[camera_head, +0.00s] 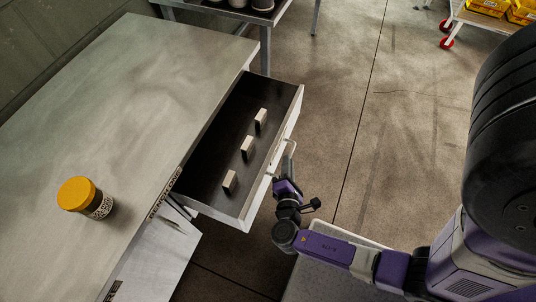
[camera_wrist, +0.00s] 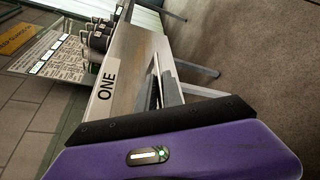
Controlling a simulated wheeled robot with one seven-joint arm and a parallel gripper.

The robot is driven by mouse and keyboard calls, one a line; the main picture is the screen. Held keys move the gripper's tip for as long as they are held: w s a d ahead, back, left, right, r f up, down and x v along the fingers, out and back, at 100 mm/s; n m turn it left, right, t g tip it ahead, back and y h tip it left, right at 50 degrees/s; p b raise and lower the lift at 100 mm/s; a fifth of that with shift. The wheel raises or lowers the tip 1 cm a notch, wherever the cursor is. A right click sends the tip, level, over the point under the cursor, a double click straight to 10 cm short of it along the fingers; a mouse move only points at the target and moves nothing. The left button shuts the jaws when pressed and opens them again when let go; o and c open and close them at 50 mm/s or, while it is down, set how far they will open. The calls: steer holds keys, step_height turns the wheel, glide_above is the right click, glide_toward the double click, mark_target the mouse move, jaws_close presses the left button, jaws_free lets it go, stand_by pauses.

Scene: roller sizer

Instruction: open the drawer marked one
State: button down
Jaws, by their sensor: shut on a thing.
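The drawer (camera_head: 215,160) stands pulled out from the right side of the grey-topped bench, with a dark inside and a white front. In the wrist view its front carries the label ONE (camera_wrist: 107,86). Three pale blocks (camera_head: 247,148) stand in a row in it. My gripper (camera_head: 275,174) is at the outer side of the drawer front, shut on the drawer's handle (camera_head: 291,147). In the wrist view, the finger tips reach to the drawer front, and the grip itself is partly hidden by my purple gripper body.
A jar with a yellow lid (camera_head: 80,195) stands on the bench top (camera_head: 130,100). A white cabinet part (camera_head: 160,255) shows below the bench edge. Another table (camera_head: 275,14) is at the back, and a cart with yellow bins (camera_head: 488,7) at the back right. The floor (camera_head: 350,110) right of the drawer is clear.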

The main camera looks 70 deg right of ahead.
steer(key=shift+s, duration=2.65)
steer(key=shift+f, duration=0.1)
steer(key=c, duration=1.5)
jaws_free()
steer(key=shift+b+v, duration=0.45)
steer(key=shift+v, duration=3.45)
